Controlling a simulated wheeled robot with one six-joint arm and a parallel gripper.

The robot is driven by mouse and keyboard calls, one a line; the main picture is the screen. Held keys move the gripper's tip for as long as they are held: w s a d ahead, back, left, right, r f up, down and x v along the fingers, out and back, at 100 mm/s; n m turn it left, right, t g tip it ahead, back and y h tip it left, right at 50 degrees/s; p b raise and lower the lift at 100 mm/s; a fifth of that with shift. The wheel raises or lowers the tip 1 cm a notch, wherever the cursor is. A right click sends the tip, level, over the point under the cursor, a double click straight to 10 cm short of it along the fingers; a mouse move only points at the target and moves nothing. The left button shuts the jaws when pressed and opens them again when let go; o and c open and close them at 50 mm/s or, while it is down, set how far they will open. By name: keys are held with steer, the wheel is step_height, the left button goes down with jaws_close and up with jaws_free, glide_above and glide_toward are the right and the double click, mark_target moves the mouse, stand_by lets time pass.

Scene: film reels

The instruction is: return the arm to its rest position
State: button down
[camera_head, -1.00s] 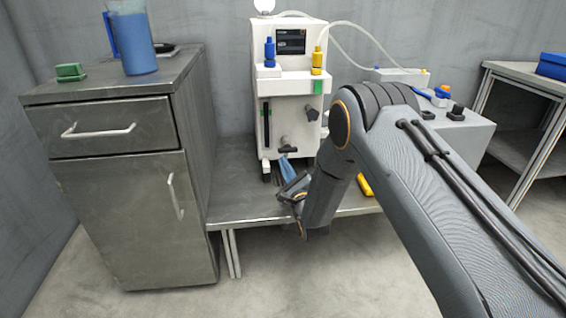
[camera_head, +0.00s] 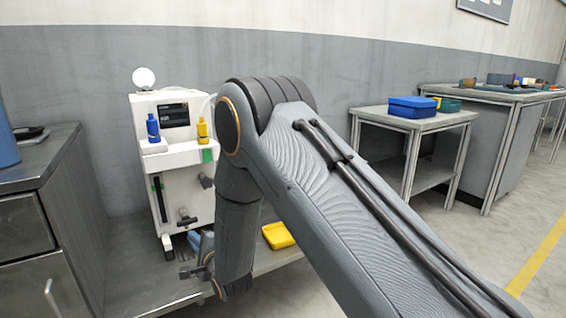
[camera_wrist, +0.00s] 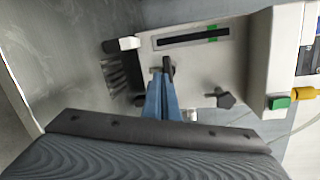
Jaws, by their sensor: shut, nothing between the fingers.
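My arm reaches across the head view and bends downward in front of a white machine (camera_head: 178,190). My gripper (camera_head: 193,238) is low beside the machine's base, partly hidden by my own wrist link. In the wrist view its blue fingers (camera_wrist: 161,78) are together with nothing between them. They point toward the machine's front (camera_wrist: 190,70), which shows a dark slot and a black knob (camera_wrist: 221,97). I cannot tell how much space lies between the fingertips and the machine.
A grey metal cabinet (camera_head: 40,180) stands close on the left. The machine carries a blue bottle (camera_head: 152,128) and a yellow bottle (camera_head: 202,130). A yellow object (camera_head: 278,236) lies on the low bench. A side table (camera_head: 385,118) with a blue box (camera_head: 412,107) stands right; open floor lies before it.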

steer(key=s+d+r+n+g+h, duration=0.35)
steer(key=s+d+n, duration=0.45)
steer(key=s, duration=0.5)
steer(key=s+d+r+n+g+h, duration=0.35)
steer(key=s+d+n+g, duration=0.2)
steer(key=s+d, duration=0.6)
steer(key=s+d+r+n+g+h, duration=0.2)
steer(key=s+d+r+n+g, duration=0.4)
steer(key=s, duration=0.9)
steer(key=d+r+m+t+h+p, duration=0.1)
steer(key=d+r+m+p, duration=0.4)
steer(key=d+r+p, duration=1.7)
step_height(320, 180, up, 3)
steer(key=t+p, duration=0.1)
steer(key=p, duration=0.8)
steer(key=shift+r+m+h, duration=0.15)
steer(key=shift+m+h, duration=0.15)
steer(key=shift+m, duration=0.05)
steer(key=shift+w, duration=0.2)
